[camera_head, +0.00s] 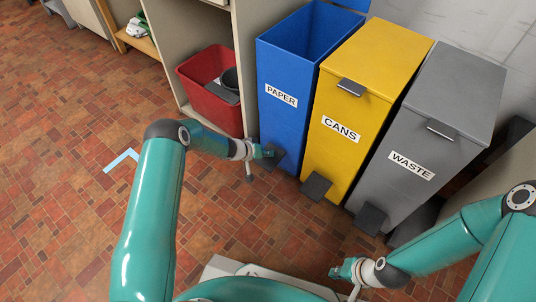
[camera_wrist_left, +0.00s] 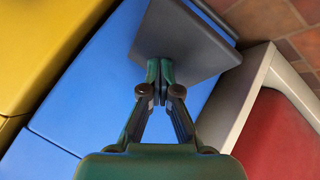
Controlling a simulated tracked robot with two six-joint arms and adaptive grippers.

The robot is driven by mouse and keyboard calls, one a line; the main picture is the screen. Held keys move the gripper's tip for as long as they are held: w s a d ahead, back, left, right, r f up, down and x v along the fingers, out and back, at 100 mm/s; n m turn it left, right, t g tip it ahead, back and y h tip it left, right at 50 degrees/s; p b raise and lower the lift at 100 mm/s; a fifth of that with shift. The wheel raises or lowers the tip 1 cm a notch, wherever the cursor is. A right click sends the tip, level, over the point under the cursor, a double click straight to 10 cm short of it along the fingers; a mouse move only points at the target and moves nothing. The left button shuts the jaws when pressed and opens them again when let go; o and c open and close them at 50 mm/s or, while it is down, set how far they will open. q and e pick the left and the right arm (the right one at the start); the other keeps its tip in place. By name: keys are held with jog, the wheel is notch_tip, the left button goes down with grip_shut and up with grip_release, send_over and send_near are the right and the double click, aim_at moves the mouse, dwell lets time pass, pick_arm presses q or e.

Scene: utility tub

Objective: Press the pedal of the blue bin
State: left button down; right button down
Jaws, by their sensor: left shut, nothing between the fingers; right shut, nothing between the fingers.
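The blue bin (camera_head: 283,125) labelled PAPER stands leftmost of three bins. Its top is open, showing the inside, and a blue lid part (camera_head: 345,4) stands up behind it. My left gripper (camera_head: 262,152) is shut at the foot of the bin's front, at the dark pedal (camera_head: 273,157). In the left wrist view, the closed fingertips (camera_wrist_left: 158,72) meet the flat grey pedal (camera_wrist_left: 190,38), with the blue bin front (camera_wrist_left: 85,85) behind. Contact looks likely there. My right gripper (camera_head: 340,271) is shut and empty, low in the head view, away from the bins.
A yellow CANS bin (camera_head: 370,65) and a grey WASTE bin (camera_head: 455,85) stand right of the blue bin, both lids closed, with pedals in front. A red tub (camera_head: 205,95) sits in a shelf unit on the left. Tiled floor is open at left.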

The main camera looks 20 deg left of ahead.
dwell(0.3)
pick_arm(q)
jog(key=shift+r+p, duration=1.05)
jog(key=shift+r, duration=0.35)
notch_tip(320, 180, up, 5)
jog(key=p, duration=0.4)
dwell(0.3)
